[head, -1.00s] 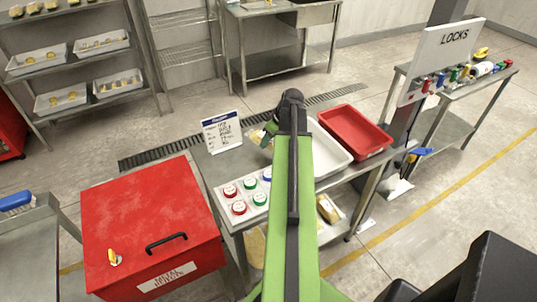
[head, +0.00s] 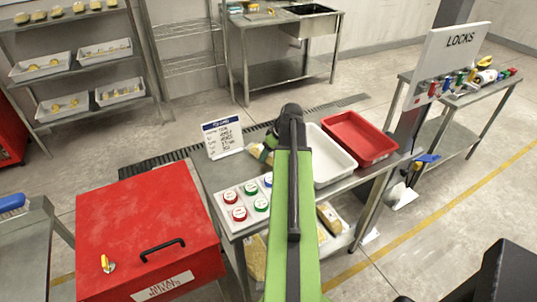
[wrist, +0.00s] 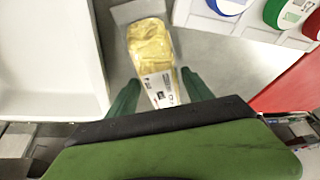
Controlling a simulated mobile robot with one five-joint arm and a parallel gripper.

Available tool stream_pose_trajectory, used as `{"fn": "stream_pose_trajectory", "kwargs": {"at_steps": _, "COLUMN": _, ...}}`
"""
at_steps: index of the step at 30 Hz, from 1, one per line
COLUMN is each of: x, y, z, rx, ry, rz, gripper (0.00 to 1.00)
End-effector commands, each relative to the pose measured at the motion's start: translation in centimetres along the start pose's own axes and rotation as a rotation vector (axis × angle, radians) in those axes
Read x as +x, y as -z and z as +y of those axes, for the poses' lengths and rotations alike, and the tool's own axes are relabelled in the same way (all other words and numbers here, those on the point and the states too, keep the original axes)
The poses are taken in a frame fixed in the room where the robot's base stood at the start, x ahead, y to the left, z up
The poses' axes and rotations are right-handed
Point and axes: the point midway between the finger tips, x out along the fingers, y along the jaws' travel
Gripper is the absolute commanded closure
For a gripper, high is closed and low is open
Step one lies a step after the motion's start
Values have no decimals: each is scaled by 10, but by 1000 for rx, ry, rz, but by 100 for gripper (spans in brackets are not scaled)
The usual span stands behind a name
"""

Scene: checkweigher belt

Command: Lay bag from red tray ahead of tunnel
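A clear bag with yellow contents and a white label (wrist: 150,45) lies on the steel table, between the white tray and the button panel. In the head view the bag (head: 262,153) is partly hidden beside my arm. My gripper (wrist: 159,77) is open, with one green finger on each side of the bag's labelled end and small gaps visible. The red tray (head: 352,150) stands at the right end of the table and looks empty. No tunnel is recognisable in view.
The white tray (head: 338,174) sits next to the red one. Round coloured buttons are on a panel (head: 229,199) at the left. A printed sign (head: 222,138) stands behind the bag. A red box (head: 150,225) is at front left. More bags lie on the lower shelf.

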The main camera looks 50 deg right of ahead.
Motion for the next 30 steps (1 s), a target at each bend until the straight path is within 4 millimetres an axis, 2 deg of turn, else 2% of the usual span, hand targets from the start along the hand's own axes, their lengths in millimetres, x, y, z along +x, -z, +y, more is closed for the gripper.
{"fn": "stream_pose_trajectory", "kwargs": {"at_steps": 3, "x": 0, "y": 0, "z": 0, "rx": 0, "ry": 0, "rz": 0, "gripper": 28}}
{"fn": "stream_pose_trajectory", "kwargs": {"at_steps": 11, "x": -1, "y": 0, "z": 0, "rx": 1, "ry": 0, "rz": 0, "gripper": 28}}
{"fn": "stream_pose_trajectory", "kwargs": {"at_steps": 16, "x": -12, "y": 2, "z": 0, "rx": 1, "ry": 0, "rz": 0, "gripper": 28}}
{"fn": "stream_pose_trajectory", "kwargs": {"at_steps": 20, "x": -33, "y": 3, "z": 0, "rx": 2, "ry": -1, "rz": 0, "gripper": 28}}
{"fn": "stream_pose_trajectory", "kwargs": {"at_steps": 30, "x": -111, "y": 4, "z": 0, "rx": 2, "ry": -1, "rz": 0, "gripper": 28}}
